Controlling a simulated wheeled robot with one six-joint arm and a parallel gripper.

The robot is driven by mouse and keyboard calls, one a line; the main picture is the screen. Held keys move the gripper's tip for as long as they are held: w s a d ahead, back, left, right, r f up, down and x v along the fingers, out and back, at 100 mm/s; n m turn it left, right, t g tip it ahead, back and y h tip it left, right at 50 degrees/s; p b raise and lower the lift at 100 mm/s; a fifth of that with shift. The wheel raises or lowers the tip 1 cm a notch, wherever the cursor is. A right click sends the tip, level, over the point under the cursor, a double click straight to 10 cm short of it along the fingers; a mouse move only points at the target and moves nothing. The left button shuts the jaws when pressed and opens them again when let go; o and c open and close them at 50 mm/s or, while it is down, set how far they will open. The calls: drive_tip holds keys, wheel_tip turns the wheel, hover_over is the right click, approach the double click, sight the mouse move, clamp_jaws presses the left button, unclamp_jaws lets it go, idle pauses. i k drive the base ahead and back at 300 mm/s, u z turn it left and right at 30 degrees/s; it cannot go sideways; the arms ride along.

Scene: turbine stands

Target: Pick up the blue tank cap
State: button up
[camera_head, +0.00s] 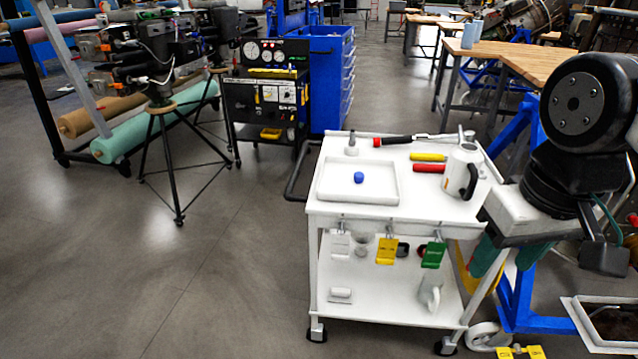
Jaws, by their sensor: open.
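The blue tank cap (359,177) is a small round blue piece. It lies in the shallow white tray (330,199) on the top of a white cart, near the tray's middle. My gripper (547,248) hangs from my arm at the right of the view, to the right of the cart's top and well apart from the cap. It is open. A dark finger shows on its right side; its other finger is hard to make out. Nothing is seen held in it.
The white cart (430,204) also bears a white kettle-like jug (461,172), red and yellow handled tools (429,157), a long black-handled tool (393,140) and a small grey piece (351,146). Tags hang from its front edge. A tripod (165,150) stands left; open floor lies between.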

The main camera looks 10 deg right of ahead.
sight(359, 177)
drive_tip(key=u, duration=0.1)
drive_tip(key=i, duration=1.15)
drive_tip(key=z, duration=0.65)
